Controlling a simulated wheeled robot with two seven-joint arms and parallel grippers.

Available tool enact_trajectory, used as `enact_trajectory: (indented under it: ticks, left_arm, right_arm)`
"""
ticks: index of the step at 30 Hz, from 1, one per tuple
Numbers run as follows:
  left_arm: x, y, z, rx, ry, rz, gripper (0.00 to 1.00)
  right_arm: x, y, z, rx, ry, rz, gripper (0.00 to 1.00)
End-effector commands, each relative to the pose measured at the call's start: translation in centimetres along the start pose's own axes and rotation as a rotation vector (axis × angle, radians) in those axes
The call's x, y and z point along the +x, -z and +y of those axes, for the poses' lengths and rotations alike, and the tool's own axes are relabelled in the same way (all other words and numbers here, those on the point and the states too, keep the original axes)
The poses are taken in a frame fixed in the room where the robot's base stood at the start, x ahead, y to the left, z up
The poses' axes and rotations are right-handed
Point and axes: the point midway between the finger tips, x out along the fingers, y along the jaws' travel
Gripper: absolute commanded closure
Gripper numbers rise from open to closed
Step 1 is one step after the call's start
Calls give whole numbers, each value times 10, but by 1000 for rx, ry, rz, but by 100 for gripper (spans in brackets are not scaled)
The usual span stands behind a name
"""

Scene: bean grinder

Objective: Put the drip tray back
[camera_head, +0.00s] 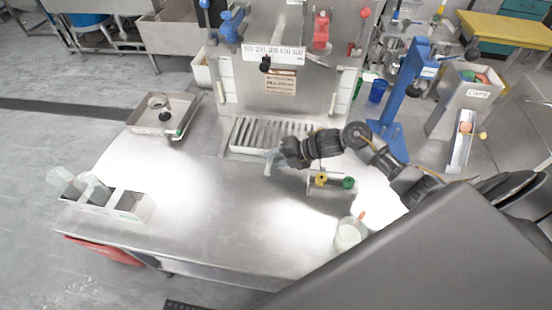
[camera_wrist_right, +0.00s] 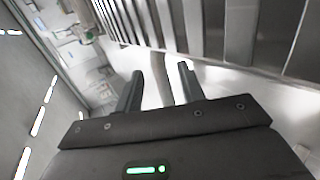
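The slatted metal drip tray (camera_head: 265,135) lies at the foot of the machine, on the steel table's far side. Its slats (camera_wrist_right: 190,25) fill the upper part of the right wrist view. My right gripper (camera_head: 270,162) is at the tray's near right edge. In the right wrist view its two dark fingers (camera_wrist_right: 160,75) are apart, just short of the slats. No grip on the tray is visible. My left gripper is not in view.
A shallow steel tray (camera_head: 145,128) sits at the table's left. A white holder (camera_head: 130,205) stands front left. A small rack with yellow and green knobs (camera_head: 333,183) is beside my right arm. A white cup (camera_head: 348,234) is front right. The table's middle is clear.

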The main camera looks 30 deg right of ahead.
Motion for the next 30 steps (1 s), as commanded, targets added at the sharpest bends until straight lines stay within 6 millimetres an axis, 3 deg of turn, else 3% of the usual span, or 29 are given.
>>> enact_trajectory:
  ticks: [8,21,30]
  left_arm:
    - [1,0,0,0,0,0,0]
    - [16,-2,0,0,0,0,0]
    - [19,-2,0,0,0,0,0]
  right_arm:
    - [-10,-1,0,-3,1,-2,61]
    - [-96,0,-1,-4,4,0,61]
    - [-120,0,1,0,1,1,61]
